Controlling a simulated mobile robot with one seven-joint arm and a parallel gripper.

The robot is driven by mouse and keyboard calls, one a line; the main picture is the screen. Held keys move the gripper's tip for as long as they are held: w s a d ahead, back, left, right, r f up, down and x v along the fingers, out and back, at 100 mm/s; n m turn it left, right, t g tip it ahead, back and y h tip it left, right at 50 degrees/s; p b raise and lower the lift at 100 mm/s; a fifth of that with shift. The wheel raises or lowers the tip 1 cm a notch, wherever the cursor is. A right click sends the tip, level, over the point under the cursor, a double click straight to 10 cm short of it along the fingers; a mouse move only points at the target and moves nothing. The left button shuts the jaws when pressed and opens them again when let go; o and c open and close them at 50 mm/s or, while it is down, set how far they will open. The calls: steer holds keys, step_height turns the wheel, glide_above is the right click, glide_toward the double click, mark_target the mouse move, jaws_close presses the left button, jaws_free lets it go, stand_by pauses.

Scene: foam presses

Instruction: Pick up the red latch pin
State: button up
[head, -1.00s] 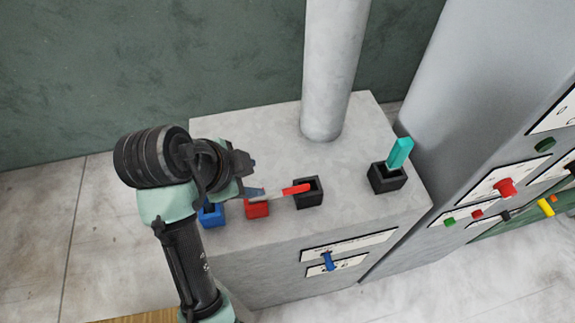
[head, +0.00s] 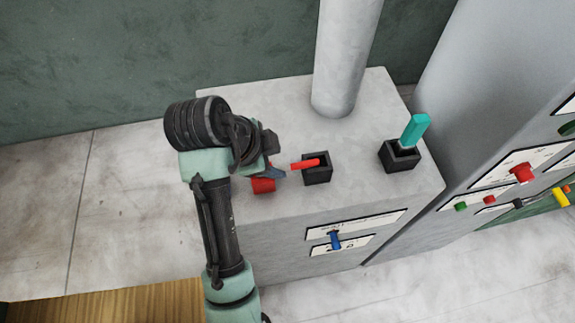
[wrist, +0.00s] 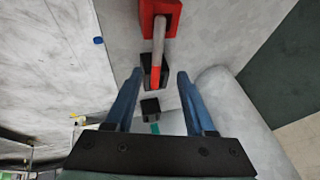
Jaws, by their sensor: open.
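The red latch pin (head: 305,165) has a red end and a grey shaft. In the wrist view the pin (wrist: 156,70) runs from a red block (wrist: 170,8) across in front of a black socket. The red block (head: 263,185) also shows in the head view, partly behind my gripper. My gripper (head: 277,173) is open beside the pin's left part, its fingers hiding the grey shaft there. In the wrist view the two blue fingers of my gripper (wrist: 160,74) stand apart, one on each side of the red end.
The black socket (head: 318,175) sits behind the red end. A teal pin (head: 414,131) leans in another black socket (head: 400,160) at right. A grey column (head: 345,60) rises behind from the grey press top (head: 275,110). A panel with knobs (head: 520,175) stands at right.

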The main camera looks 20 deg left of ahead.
mark_target(285, 167)
steer(key=shift+s+p+x, duration=0.15)
steer(key=shift+p+x, duration=0.4)
steer(key=shift+x, duration=0.75)
steer(key=shift+s+p+x, duration=0.15)
steer(key=shift+p+x, duration=0.35)
steer(key=shift+x, duration=0.8)
steer(key=shift+f, duration=0.1)
jaws_close()
